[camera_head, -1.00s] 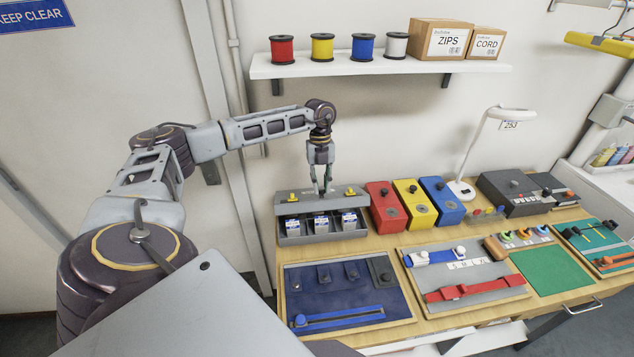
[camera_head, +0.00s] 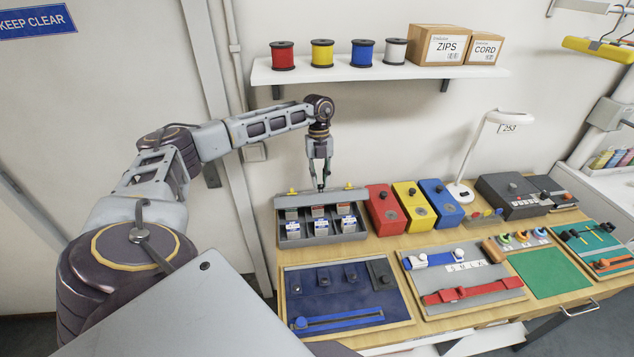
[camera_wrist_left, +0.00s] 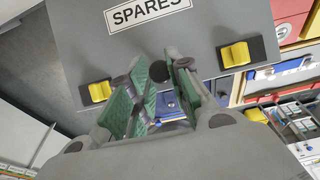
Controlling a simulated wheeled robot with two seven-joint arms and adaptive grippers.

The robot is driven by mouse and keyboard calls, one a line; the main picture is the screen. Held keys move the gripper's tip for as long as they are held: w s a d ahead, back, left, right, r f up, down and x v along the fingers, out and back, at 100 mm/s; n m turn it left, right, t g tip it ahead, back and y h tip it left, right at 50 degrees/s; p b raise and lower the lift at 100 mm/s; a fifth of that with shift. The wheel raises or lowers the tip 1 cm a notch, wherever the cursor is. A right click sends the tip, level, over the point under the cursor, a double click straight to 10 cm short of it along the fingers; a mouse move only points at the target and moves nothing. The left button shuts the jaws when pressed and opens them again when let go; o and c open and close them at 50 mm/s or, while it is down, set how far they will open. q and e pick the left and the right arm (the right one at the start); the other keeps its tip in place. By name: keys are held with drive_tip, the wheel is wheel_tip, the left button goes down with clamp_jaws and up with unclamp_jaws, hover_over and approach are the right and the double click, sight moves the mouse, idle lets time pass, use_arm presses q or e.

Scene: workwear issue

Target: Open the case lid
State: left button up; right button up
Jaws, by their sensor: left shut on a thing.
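The grey case (camera_head: 322,238) stands at the back left of the bench, and several small blue-and-white labelled boxes show inside it. Its lid (camera_head: 306,201) is raised at the back, with a yellow latch (camera_head: 292,190) near each end. In the left wrist view the lid (camera_wrist_left: 130,60) carries a SPARES label (camera_wrist_left: 148,13). My left gripper (camera_head: 321,187) is at the middle of the lid's upper edge. It is shut on the lid's small dark knob (camera_wrist_left: 186,71), which shows between the green finger pads and is partly hidden. My right gripper is out of view.
Red (camera_head: 386,207), yellow (camera_head: 413,206) and blue (camera_head: 440,203) boxes stand close to the case's right. A dark blue mat (camera_head: 335,278) lies in front. A shelf (camera_head: 380,68) with spools is on the wall above.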

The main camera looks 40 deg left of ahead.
use_arm(q)
drive_tip(key=shift+a, duration=0.2)
drive_tip(key=shift+w+a+r+p, duration=0.3)
drive_tip(key=shift+w+a, duration=0.15)
drive_tip(key=shift+a, duration=0.05)
drive_tip(key=shift+w+a+r+p, duration=0.3)
drive_tip(key=shift+w+a, duration=0.1)
drive_tip(key=shift+a, duration=0.2)
idle(0.4)
drive_tip(key=shift+w+a+r, duration=0.15)
drive_tip(key=shift+w+a, duration=0.1)
drive_tip(key=shift+w, duration=0.05)
drive_tip(key=o, duration=1)
drive_tip(key=shift+w+a, duration=0.1)
drive_tip(key=shift+c, duration=0.2)
drive_tip(key=shift+r, duration=0.2)
